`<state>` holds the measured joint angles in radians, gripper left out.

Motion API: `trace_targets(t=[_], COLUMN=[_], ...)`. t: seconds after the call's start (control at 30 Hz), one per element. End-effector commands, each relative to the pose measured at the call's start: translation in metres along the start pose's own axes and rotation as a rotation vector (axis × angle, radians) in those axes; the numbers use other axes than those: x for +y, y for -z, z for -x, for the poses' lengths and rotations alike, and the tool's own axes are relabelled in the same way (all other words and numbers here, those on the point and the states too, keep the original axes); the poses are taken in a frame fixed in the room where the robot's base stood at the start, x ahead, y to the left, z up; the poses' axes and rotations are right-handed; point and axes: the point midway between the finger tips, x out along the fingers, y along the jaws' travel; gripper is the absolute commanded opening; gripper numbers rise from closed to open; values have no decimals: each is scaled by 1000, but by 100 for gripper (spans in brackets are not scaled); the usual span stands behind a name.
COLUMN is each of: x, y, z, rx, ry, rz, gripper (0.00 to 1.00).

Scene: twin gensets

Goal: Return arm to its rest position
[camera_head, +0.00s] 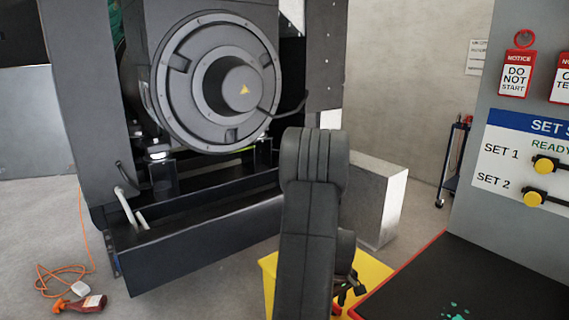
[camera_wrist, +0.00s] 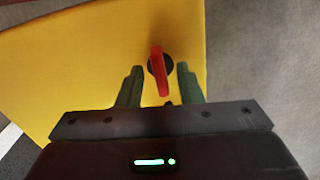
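My arm rises in the middle of the head view and hides part of the yellow box (camera_head: 375,273) behind it. My gripper (camera_head: 349,290) is low beside that arm, over the box, and partly hidden. In the wrist view my gripper (camera_wrist: 159,68) is open, its two greenish fingers apart. A red handle (camera_wrist: 157,72) on a round black base lies in the gap between the fingers, on the yellow face (camera_wrist: 70,65). I see clear space between the handle and each finger; contact is not visible.
A dark genset (camera_head: 215,85) on a black frame (camera_head: 200,245) fills the left. A grey block (camera_head: 375,200) stands behind my arm. A black, red-edged worktop (camera_head: 470,285) and a panel with yellow knobs (camera_head: 543,165) are at right.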

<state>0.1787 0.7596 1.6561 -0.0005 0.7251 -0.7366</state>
Motion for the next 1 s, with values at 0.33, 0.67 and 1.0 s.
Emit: trace_targets(t=[0.33, 0.67, 1.0], x=[0, 0, 0], y=[0, 0, 0], z=[1, 1, 0], rx=[0, -1, -1], ry=[0, 0, 0], rz=[-275, -536, -714], gripper=[33, 33, 33])
